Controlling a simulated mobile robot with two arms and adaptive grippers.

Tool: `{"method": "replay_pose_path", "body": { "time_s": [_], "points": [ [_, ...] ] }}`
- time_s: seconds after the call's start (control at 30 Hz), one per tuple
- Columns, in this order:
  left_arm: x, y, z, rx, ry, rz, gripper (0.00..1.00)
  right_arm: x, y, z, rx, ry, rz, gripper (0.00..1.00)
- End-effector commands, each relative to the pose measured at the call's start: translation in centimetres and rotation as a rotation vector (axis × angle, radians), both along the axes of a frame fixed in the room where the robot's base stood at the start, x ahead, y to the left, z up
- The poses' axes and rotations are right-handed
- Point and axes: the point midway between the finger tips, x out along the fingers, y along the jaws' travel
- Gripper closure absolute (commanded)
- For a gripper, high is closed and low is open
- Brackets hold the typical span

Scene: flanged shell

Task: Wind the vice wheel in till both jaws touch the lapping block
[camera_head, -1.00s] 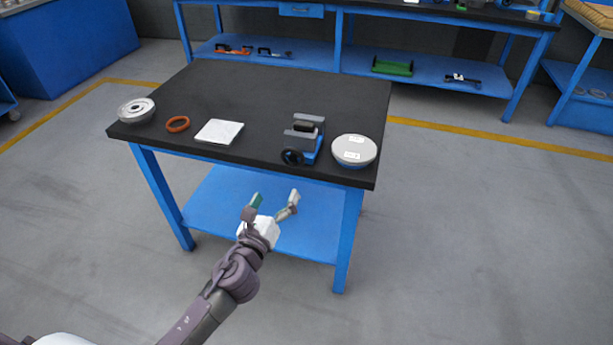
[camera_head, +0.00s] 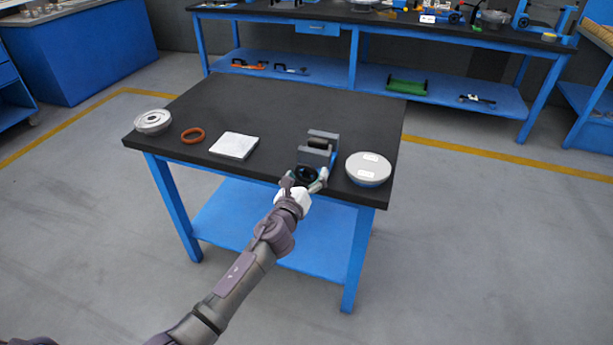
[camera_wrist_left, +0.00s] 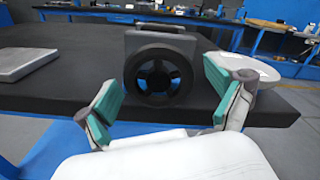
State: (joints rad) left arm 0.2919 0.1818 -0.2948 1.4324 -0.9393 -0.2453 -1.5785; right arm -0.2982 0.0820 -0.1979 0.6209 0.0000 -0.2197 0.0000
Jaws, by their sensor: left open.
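The vice (camera_head: 318,146) stands at the front edge of the black table, with grey jaws and a blue base. Its black spoked wheel (camera_wrist_left: 158,76) faces me in the left wrist view; in the head view the wheel (camera_head: 307,174) is partly covered by my gripper. The dark lapping block (camera_head: 318,143) sits between the jaws; the gaps beside it are too small to judge. My left gripper (camera_head: 304,185) is open, its teal-padded fingers (camera_wrist_left: 165,98) spread to either side of the wheel and a little short of it. My right gripper is not in view.
A round grey-white lidded thing (camera_head: 368,168) stands close right of the vice. A white square plate (camera_head: 234,146), an orange ring (camera_head: 193,135) and a grey flanged part (camera_head: 153,121) lie to the left. The back of the table (camera_head: 290,97) is clear.

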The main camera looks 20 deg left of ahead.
Motion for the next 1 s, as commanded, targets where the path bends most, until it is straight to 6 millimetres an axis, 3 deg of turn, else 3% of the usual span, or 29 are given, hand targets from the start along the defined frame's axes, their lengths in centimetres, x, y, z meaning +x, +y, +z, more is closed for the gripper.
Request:
{"method": "replay_pose_path", "body": {
  "time_s": [0.23, 0.6, 1.0],
  "points": [
    [0.07, 0.01, -0.03, -0.001, 0.001, 0.000, 0.07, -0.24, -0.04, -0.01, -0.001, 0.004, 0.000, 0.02],
    [0.04, 0.02, -0.04, 0.000, 0.001, 0.000, 0.67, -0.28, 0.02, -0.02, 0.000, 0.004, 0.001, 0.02],
    [0.03, -0.02, -0.06, -0.081, 0.004, 0.000, 0.67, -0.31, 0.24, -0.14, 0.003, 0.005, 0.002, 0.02]
  ]
}}
